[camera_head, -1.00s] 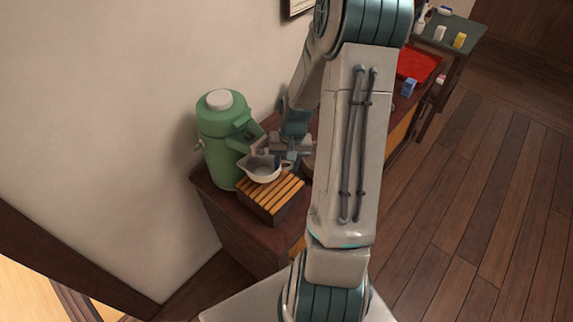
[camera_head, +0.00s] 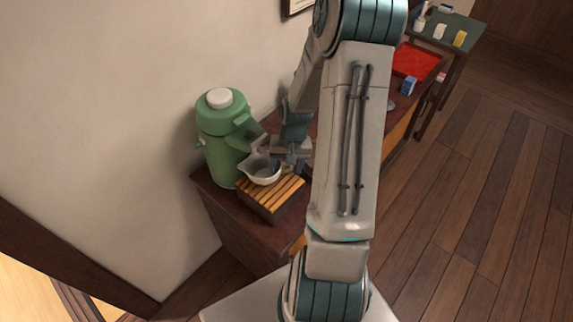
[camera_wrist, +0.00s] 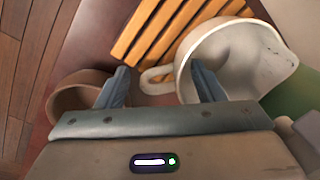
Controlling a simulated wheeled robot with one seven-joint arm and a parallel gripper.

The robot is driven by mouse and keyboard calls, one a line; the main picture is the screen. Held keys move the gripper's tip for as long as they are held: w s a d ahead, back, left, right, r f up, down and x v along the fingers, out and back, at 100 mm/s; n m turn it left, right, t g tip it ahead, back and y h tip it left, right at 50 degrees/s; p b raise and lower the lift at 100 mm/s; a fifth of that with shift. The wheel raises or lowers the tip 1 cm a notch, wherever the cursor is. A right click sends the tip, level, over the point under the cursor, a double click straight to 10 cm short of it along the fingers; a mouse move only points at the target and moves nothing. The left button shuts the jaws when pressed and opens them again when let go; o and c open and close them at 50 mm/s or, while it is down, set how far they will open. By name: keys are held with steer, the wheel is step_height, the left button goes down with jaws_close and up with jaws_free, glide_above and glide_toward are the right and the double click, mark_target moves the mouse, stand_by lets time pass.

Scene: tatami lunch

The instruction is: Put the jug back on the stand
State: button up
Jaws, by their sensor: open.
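The pale grey jug (camera_head: 265,170), with a spout and a loop handle, is at the back of the slatted wooden stand (camera_head: 264,203). It looks roughly upright and seems to rest on the slats, though its base is hidden. In the wrist view the jug (camera_wrist: 235,60) is at upper right, beside and partly over the stand's slats (camera_wrist: 165,28). My gripper (camera_wrist: 160,72) is open, with the jug's handle (camera_wrist: 156,78) between its fingers. The right finger overlaps the jug's wall; I cannot tell whether it touches. In the head view my gripper (camera_head: 290,161) is just right of the jug.
A green dispenser (camera_head: 222,140) with a white lid stands close behind the jug, by the wall. A brown bowl (camera_wrist: 68,98) is beside the left finger. A red tray (camera_head: 415,62) and a blue box (camera_head: 408,86) lie farther along the cabinet top.

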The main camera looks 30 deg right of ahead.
step_height(320, 180, up, 11)
steer(key=d, duration=0.1)
steer(key=s+a+r+n+t+h, duration=0.1)
steer(key=s+a+r+n+t, duration=0.2)
steer(key=s+a+r, duration=1.1)
steer(key=shift+s+a+n, duration=0.3)
steer(key=shift+a+n, duration=0.15)
steer(key=shift+n, duration=0.75)
